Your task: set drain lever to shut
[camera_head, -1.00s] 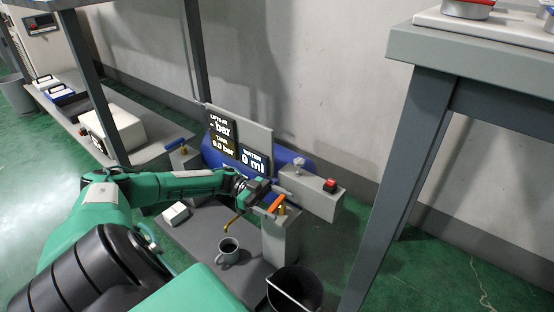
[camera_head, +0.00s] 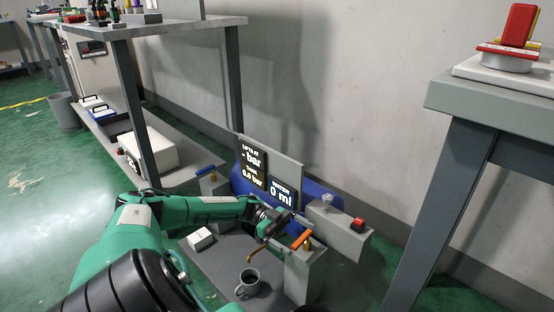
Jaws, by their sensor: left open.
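An orange lever (camera_head: 301,240) sits on a brass fitting on top of a grey block, low in front of the display panel. A second lever, blue (camera_head: 206,170), stands on another grey block to the left. I cannot read which one is marked as the drain. My left gripper (camera_head: 287,226) is open, just left of and close to the orange lever. Whether it touches the lever I cannot tell. A brass spout (camera_head: 258,248) hangs below the gripper. My right gripper is not in view.
A display panel (camera_head: 255,165) reads 0 ml, with a blue tank (camera_head: 240,182) behind it. A grey mug (camera_head: 248,283) stands below the spout. A box with a red button (camera_head: 358,223) is to the right. A table (camera_head: 470,105) stands at right.

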